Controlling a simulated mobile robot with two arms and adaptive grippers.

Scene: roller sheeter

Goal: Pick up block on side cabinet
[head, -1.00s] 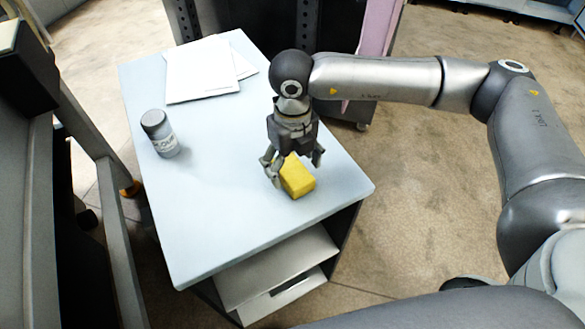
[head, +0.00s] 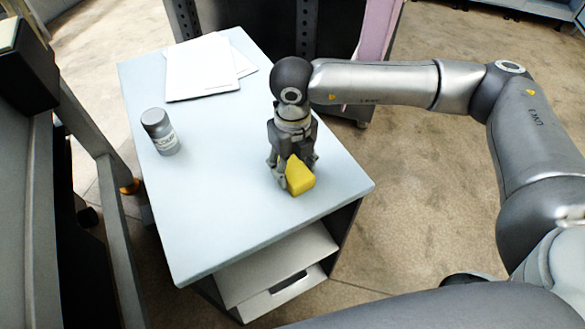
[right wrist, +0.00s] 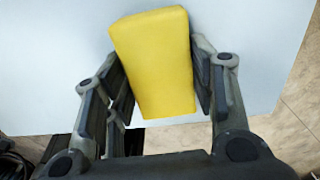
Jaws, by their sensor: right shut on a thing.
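A yellow block (head: 300,178) is on the light-coloured top of the side cabinet (head: 225,205), close to its right front edge. My right gripper (head: 293,172) points down over the block, with its fingers on both sides of it. In the right wrist view the yellow block (right wrist: 155,62) sits between the two finger pads of my right gripper (right wrist: 160,85), which is shut on it. I cannot tell whether the block is lifted off the top. My left gripper is not in view.
A grey jar (head: 160,132) stands at the left of the cabinet top. White papers (head: 203,70) lie at the back. Open shelves (head: 275,270) are below the front edge. The middle of the top is clear.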

